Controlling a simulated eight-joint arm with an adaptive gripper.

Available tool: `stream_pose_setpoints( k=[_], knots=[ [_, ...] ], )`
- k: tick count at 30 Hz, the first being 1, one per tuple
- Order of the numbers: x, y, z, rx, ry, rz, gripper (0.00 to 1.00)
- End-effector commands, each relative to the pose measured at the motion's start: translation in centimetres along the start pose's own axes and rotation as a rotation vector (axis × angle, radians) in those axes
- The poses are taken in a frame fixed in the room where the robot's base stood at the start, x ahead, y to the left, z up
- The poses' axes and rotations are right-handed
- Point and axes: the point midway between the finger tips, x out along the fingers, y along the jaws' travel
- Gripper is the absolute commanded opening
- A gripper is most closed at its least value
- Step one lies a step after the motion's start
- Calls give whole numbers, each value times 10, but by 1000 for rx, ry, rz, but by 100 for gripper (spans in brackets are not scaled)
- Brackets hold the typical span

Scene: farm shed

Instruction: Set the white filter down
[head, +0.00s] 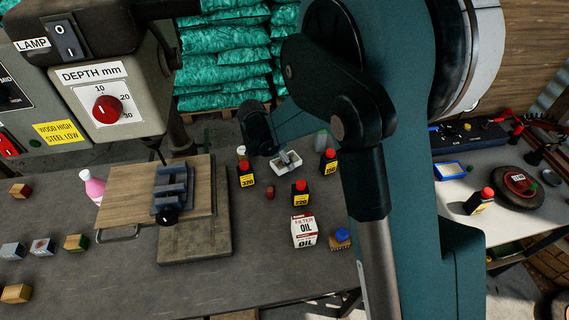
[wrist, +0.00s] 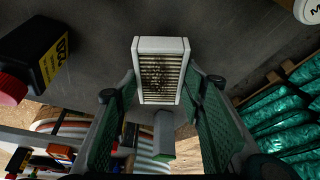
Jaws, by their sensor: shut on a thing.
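The white filter (wrist: 160,48) shows in the wrist view as a white rectangular frame around brownish pleats. It sits between the fingertips of my gripper (wrist: 161,88), one finger against each side. My gripper is shut on it. The grey bench top (wrist: 215,45) lies behind the filter. I cannot tell whether the filter touches it. In the head view my arm covers much of the right half, and I cannot make out the fingers clearly.
Black bottles with red caps (head: 300,193) stand on the bench, one also close on the left of the wrist view (wrist: 40,65). A white oil filter box (head: 303,231) and a small white-and-grey object (head: 287,160) are nearby. Bare bench (head: 245,280) lies in front.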

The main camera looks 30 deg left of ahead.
Motion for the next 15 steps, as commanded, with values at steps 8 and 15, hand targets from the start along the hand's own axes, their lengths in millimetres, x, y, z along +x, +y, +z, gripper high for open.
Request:
stream_pose_setpoints(
  k=[8,15],
  knots=[
    [19,0,8,0,0,0,27],
    [19,0,8,0,0,0,27]
  ],
)
